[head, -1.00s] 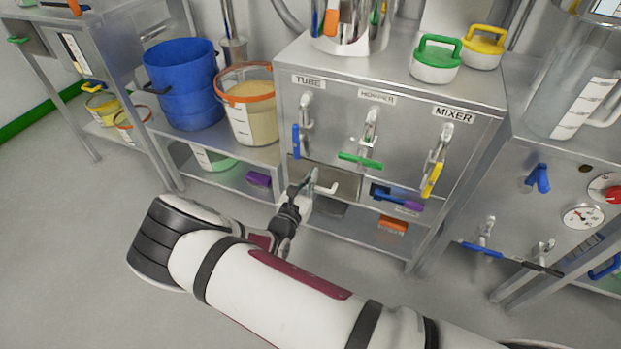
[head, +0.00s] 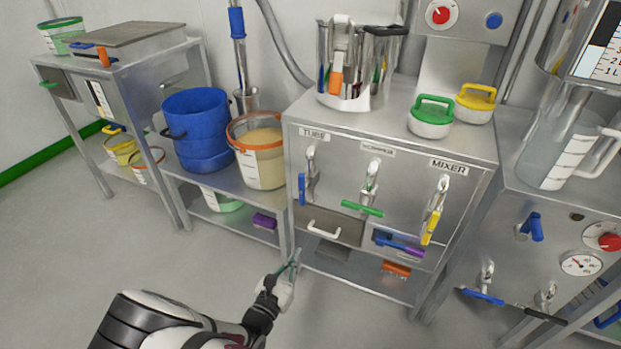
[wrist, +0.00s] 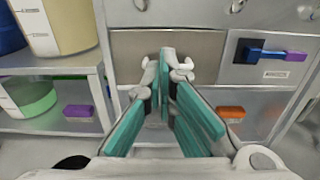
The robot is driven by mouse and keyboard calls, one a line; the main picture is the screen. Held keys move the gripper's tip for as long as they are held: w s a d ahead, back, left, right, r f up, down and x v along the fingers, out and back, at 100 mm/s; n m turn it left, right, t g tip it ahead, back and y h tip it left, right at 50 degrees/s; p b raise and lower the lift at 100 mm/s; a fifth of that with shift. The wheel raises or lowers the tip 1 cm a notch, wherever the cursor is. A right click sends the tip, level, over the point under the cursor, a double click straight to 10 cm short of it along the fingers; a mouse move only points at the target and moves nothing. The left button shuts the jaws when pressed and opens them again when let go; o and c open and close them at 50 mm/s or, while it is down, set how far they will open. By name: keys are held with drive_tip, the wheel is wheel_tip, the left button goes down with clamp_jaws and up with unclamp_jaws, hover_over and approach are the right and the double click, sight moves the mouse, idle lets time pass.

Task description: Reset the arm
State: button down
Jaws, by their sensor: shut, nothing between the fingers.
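My gripper (head: 291,268) is in the lower middle of the head view, in front of the steel cabinet and apart from it. In the wrist view its teal-padded fingers (wrist: 164,80) point at the cabinet front, tips together, with nothing between them. The drawer (head: 335,226) with a white handle (head: 323,229) is on the lower left of the cabinet front and looks shut. The fingertips partly hide this handle in the wrist view. My arm reaches in from the bottom left of the head view.
The steel cabinet (head: 400,140) has blue, green and yellow valve levers. An orange brush (head: 396,269) lies on the lower shelf. A blue bucket (head: 197,130) stands left. The floor before the cabinet is clear.

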drive_tip(key=w+d+r+m+g+h, duration=0.1)
drive_tip(key=d+r+m+g+h, duration=0.2)
drive_tip(key=d+r+m, duration=0.3)
drive_tip(key=d+r+m+g+h, duration=0.3)
drive_tip(key=d+r+m, duration=0.1)
drive_tip(key=r, duration=0.4)
drive_tip(key=s+d+r+m+g, duration=0.3)
drive_tip(key=d+r+m+g, duration=0.2)
drive_tip(key=d+r, duration=0.15)
drive_tip(key=s+d+r+m+g, duration=0.4)
drive_tip(key=d+r+m+g, duration=0.1)
drive_tip(key=d+r, duration=0.15)
drive_tip(key=s+d+r+m+g+y, duration=0.1)
drive_tip(key=s+d+r+m+y, duration=0.2)
drive_tip(key=s+r, duration=0.3)
drive_tip(key=s+d+r+m+g+y, duration=0.2)
drive_tip(key=s+d+r+m+y, duration=0.1)
drive_tip(key=s, duration=0.4)
drive_tip(key=s+a+r+m+t+y, duration=0.25)
drive_tip(key=s+m+y, duration=0.4)
drive_tip(key=s, duration=0.85)
wheel_tip(320, 180, up, 29)
drive_tip(key=t+p, duration=0.4)
drive_tip(key=p, duration=2.3)
drive_tip(key=shift+n, duration=0.35)
